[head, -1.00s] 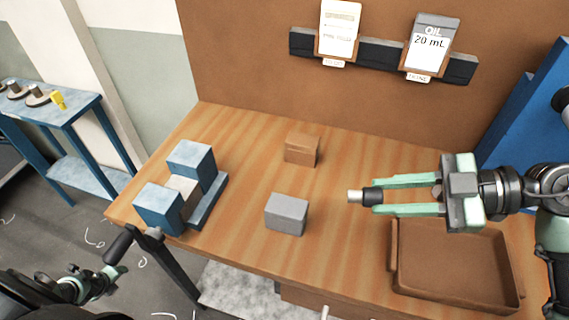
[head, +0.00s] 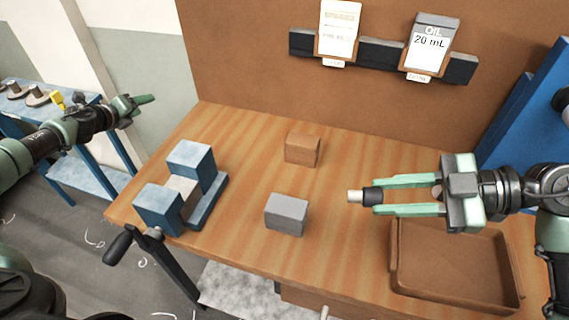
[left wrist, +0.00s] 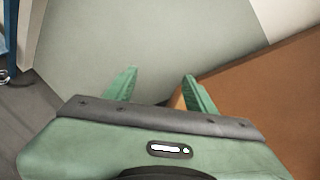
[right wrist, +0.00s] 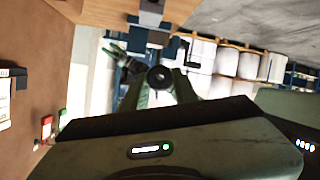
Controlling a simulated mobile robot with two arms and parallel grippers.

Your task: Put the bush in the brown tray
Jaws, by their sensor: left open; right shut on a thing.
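The bush (head: 368,195) is a small dark cylinder with a pale, narrower end. My right gripper (head: 378,196) is shut on it and holds it sideways, with the pale end pointing left. In the right wrist view the bush (right wrist: 160,77) shows end-on as a dark round piece with a hole, between the fingers. The brown tray (head: 455,268) lies on the right of the table, below and to the right of the bush. It looks empty, though my right gripper hides part of its back edge. My left gripper (head: 147,101) is open and empty, left of the table.
A grey block (head: 286,214) and a brown block (head: 302,149) stand mid-table. A blue vise (head: 160,207) is at the left edge. Label cards (head: 427,50) hang on the back panel. A blue side table (head: 75,115) stands far left. Bare wood lies left of the tray.

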